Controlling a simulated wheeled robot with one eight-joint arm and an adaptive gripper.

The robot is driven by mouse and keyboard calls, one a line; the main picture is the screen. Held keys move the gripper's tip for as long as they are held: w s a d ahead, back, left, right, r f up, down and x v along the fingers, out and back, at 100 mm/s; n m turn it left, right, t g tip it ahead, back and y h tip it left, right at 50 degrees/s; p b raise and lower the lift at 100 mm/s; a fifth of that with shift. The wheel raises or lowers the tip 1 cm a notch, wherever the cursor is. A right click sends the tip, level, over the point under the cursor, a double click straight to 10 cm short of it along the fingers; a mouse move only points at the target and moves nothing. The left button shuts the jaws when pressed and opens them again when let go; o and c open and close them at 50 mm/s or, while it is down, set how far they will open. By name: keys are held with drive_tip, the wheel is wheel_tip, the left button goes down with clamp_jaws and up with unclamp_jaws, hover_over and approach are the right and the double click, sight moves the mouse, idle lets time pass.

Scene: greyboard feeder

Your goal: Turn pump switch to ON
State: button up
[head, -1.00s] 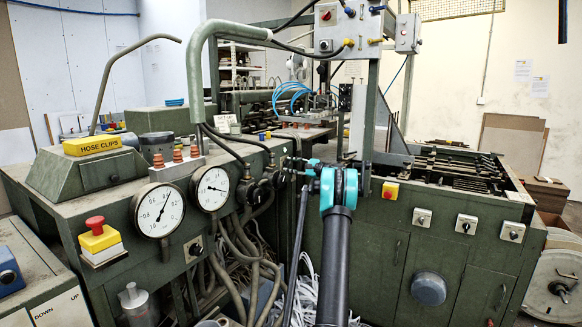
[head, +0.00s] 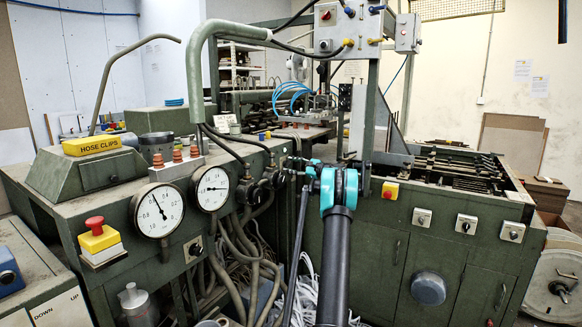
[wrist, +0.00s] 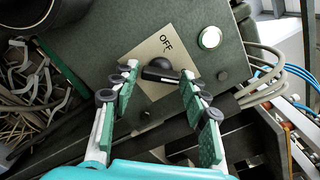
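In the wrist view a black rotary switch knob (wrist: 160,72) sits on a square plate (wrist: 148,55) lettered OFF. Any ON lettering is not visible. My gripper (wrist: 160,75) is open, its two green-padded fingers on either side of the knob, with gaps seen between the pads and the knob. Whether either fingertip touches the plate I cannot tell. In the head view my gripper (head: 298,165) is small, at the dark green cabinet beyond my teal wrist joint, and this knob cannot be made out there.
A lit round lamp (wrist: 210,38) sits right of the plate. Pale hoses (wrist: 262,85) run at the panel's right edge. In the head view, black hoses (head: 235,143) and two pressure gauges (head: 158,211) are left of my arm. A red-and-yellow button (head: 390,190) is close on its right.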

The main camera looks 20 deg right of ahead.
drive_tip(key=shift+o, duration=0.9)
drive_tip(key=v, duration=1.2)
